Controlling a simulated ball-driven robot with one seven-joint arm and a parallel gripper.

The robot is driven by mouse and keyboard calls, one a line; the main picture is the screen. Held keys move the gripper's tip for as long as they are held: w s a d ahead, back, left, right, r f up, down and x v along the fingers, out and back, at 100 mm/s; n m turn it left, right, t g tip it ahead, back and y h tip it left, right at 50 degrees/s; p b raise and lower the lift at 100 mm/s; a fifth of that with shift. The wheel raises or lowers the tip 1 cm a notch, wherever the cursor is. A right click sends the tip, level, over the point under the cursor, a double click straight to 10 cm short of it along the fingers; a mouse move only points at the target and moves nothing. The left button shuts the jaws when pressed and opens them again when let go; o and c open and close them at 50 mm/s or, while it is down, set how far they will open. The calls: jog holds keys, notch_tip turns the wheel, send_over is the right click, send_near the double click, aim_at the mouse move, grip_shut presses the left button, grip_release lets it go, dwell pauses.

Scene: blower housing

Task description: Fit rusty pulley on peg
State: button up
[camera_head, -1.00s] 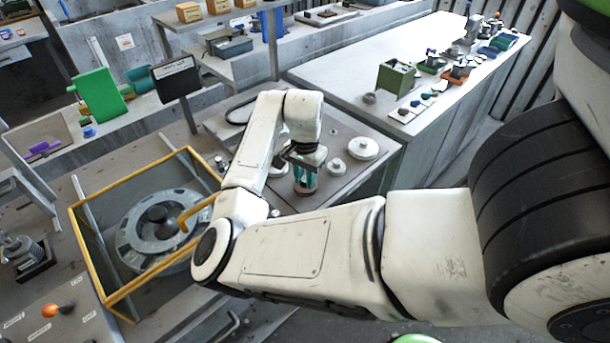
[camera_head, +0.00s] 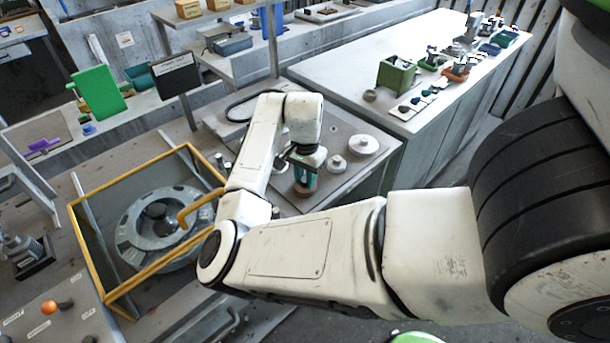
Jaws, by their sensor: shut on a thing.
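My gripper (camera_head: 304,181) points down over the grey tabletop plate (camera_head: 345,188) near its front edge. It is shut on the rusty pulley (camera_head: 303,190), a small brown disc below the teal fingers. I cannot tell whether the pulley touches the plate or hangs just above it. No peg shows clearly under the pulley; my gripper and the pulley hide that spot. Two pale pulleys sit on the plate to the right, a small one (camera_head: 337,164) and a larger one (camera_head: 364,146).
A yellow-framed bin (camera_head: 106,291) with a large round housing (camera_head: 158,225) stands to the left. A dark belt loop (camera_head: 240,107) lies at the plate's back left. A white counter (camera_head: 345,75) with a green box (camera_head: 396,75) and small parts is behind right.

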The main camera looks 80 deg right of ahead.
jog(key=shift+f, duration=0.15)
jog(key=o, duration=1)
jog(key=shift+o, duration=0.2)
jog(key=shift+r+p, duration=2.5)
jog(key=shift+r, duration=0.2)
jog(key=shift+r+p, duration=0.45)
jog(key=shift+r, duration=0.65)
